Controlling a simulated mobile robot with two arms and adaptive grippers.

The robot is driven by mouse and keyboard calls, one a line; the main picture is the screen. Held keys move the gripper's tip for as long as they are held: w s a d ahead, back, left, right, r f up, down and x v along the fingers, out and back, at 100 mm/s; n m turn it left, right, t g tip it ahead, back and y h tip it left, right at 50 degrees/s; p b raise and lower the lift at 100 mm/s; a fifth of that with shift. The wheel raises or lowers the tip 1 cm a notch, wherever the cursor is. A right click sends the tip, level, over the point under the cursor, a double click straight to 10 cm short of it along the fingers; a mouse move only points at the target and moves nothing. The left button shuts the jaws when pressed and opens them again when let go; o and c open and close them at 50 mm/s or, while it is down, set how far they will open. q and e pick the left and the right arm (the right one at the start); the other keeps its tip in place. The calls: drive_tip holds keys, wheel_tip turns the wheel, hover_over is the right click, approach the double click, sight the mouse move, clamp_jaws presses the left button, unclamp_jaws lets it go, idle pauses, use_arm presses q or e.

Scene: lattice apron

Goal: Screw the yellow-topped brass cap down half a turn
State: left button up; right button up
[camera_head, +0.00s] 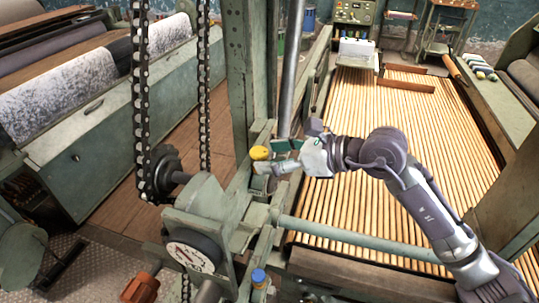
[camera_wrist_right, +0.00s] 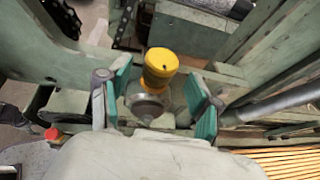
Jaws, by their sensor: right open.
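The yellow-topped cap (camera_head: 259,153) sits on the green machine frame, left of the upright metal rod. In the right wrist view its yellow top (camera_wrist_right: 161,66) stands above a round metal body (camera_wrist_right: 147,104). My right gripper (camera_head: 279,157) comes in from the right, its fingertips close to the cap. In the wrist view the green finger pads of the gripper (camera_wrist_right: 160,93) are apart, with the cap showing in the gap between them and a space on each side. I cannot tell whether the tips reach around it. My left gripper is not in view.
A green post (camera_head: 247,80) and a metal rod (camera_head: 291,70) rise behind the cap. A chain (camera_head: 140,100) hangs at left. A blue-topped fitting (camera_head: 258,277) stands below on the frame. The slatted apron (camera_head: 345,205) spreads to the right.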

drive_tip(key=v, duration=1.1)
